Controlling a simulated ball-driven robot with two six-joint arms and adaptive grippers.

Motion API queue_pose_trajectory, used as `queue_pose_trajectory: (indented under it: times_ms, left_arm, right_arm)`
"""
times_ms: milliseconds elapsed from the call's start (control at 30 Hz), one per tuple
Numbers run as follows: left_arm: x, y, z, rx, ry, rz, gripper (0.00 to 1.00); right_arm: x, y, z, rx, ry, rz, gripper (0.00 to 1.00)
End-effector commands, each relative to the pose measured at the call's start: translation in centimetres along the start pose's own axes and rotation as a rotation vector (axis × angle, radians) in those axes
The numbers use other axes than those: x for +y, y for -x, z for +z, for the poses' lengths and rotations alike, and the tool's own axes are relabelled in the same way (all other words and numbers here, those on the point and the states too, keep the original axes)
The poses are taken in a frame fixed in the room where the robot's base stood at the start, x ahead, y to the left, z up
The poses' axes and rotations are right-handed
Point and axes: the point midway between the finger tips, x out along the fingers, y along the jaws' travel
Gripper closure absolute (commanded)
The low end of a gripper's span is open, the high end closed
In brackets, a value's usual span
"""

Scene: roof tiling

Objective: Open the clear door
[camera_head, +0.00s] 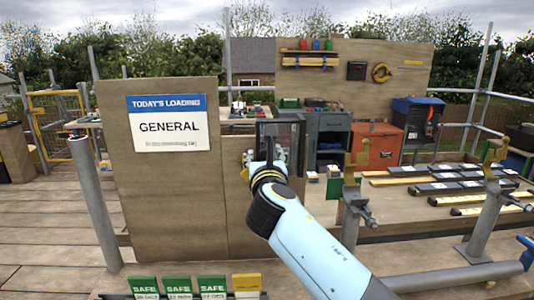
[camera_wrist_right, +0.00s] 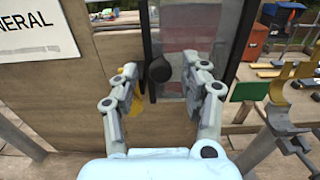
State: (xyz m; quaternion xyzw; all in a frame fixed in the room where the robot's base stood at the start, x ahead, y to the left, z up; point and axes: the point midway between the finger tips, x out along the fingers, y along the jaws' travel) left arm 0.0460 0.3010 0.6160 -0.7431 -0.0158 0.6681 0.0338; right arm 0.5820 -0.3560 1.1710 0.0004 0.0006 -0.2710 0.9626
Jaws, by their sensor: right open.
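The clear door (camera_head: 283,133) is a see-through panel in a dark frame, standing beside the plywood board. In the right wrist view the clear door (camera_wrist_right: 198,32) fills the upper middle, with a round black knob (camera_wrist_right: 159,69) near its left edge. My right gripper (camera_head: 266,160) is in front of the door in the head view and hides its lower part. In the right wrist view my right gripper (camera_wrist_right: 167,82) is open, one finger on each side of the knob. I cannot tell whether either finger touches it. My left gripper is not in view.
A plywood board with a "GENERAL" sign (camera_head: 168,123) stands left of the door. Right of it are a grey cabinet (camera_head: 327,125), an orange box (camera_head: 375,145) and a bench with metal clamp stands (camera_head: 352,205). Green "SAFE" cards (camera_head: 177,287) line the front edge.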

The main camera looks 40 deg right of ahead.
Motion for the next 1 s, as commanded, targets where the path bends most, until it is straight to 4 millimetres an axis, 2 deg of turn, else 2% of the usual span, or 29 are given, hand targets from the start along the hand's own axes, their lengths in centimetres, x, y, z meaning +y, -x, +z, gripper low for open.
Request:
queue_pose_trajectory:
  times_ms: [333, 700, 1000]
  left_arm:
    - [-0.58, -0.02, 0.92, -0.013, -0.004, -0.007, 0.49]
    - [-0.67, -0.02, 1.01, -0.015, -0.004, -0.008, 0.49]
    - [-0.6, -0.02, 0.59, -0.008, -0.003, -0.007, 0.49]
  right_arm:
    - [0.08, 0.1, 0.01, 0.0, 0.001, -0.001, 0.54]
    - [0.08, 0.09, 0.01, 0.0, 0.0, -0.001, 1.0]
    - [0.08, 0.07, 0.01, 0.0, 0.0, -0.001, 1.0]
